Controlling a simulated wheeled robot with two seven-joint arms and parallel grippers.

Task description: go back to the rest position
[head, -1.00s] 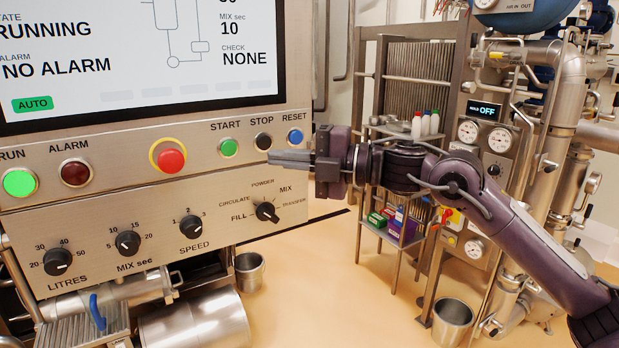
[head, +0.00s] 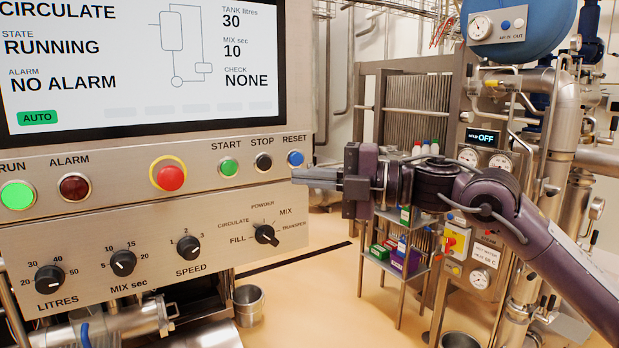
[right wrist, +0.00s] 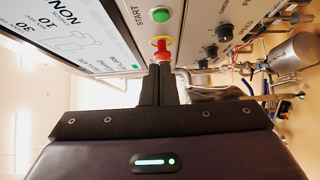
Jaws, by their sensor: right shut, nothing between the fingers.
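My right gripper (head: 315,179) is shut and empty. It hangs in the air to the right of the control panel (head: 120,235), just below the blue RESET button (head: 295,158), and its fingers point left. In the right wrist view the shut fingers (right wrist: 158,75) point toward the panel, with the red emergency button (right wrist: 162,55) and the green START button (right wrist: 160,15) beyond them. The green RUN lamp (head: 18,196) is lit. The screen (head: 140,60) reads CIRCULATE, RUNNING, NO ALARM. My left gripper is not in view.
A metal rack with a shelf of small boxes (head: 392,257) stands behind my right arm. Steel pipes and gauges (head: 480,160) and a blue tank (head: 520,30) are at the right. A steel cup (head: 249,305) stands below the panel. The tan floor (head: 310,300) between is clear.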

